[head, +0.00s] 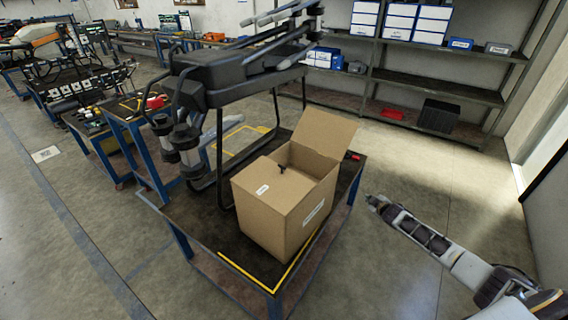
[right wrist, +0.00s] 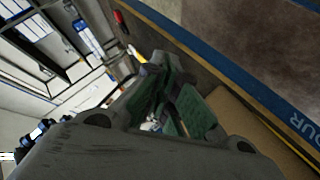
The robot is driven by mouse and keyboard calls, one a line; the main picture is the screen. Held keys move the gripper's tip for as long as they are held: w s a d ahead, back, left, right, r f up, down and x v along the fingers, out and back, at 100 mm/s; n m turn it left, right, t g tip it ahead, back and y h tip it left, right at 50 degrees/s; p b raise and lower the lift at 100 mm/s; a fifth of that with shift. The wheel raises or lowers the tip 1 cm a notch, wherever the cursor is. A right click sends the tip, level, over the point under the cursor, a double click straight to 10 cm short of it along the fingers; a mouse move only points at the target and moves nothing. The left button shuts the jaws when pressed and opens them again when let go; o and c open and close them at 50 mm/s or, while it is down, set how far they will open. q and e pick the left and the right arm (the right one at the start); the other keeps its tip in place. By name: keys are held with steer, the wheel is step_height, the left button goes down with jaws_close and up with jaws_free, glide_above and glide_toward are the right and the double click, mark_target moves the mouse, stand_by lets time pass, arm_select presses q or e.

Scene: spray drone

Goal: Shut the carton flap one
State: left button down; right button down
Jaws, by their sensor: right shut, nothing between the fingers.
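A brown cardboard carton (head: 272,222) stands on the dark workbench in the head view. One large flap (head: 325,134) stands raised at its far side. The near part of the top looks covered by a flat panel (head: 268,190) with a white label. A small black piece (head: 283,168) shows at the top; I cannot tell what it is. My right gripper (head: 374,202) is shut and empty, in the air to the right of the carton and apart from it. It fills the middle of the right wrist view (right wrist: 172,108). My left gripper is not in view.
A large dark spray drone (head: 235,85) stands on the bench behind and left of the carton. The bench (head: 195,222) has a yellow-marked edge. Shelves (head: 435,85) with blue and white boxes line the back wall. The floor right of the bench is clear.

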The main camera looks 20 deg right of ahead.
steer(key=w+a+r+n+t+y, duration=0.1)
steer(key=w+a+r+t+y, duration=0.15)
steer(key=a+r, duration=0.55)
steer(key=w+a+r+n+t+y, duration=0.1)
steer(key=w+a+r, duration=0.3)
steer(key=r, duration=0.8)
steer(key=s+a+r+y, duration=0.2)
steer(key=a+r, duration=0.1)
steer(key=a, duration=0.4)
steer(key=s+a+r+g+y, duration=0.1)
steer(key=a+r, duration=0.3)
steer(key=a, duration=0.4)
steer(key=s+a+r+y, duration=0.4)
steer(key=a, duration=0.3)
steer(key=shift+a, duration=0.3)
steer(key=shift+g, duration=0.25)
steer(key=shift+w+r, duration=0.1)
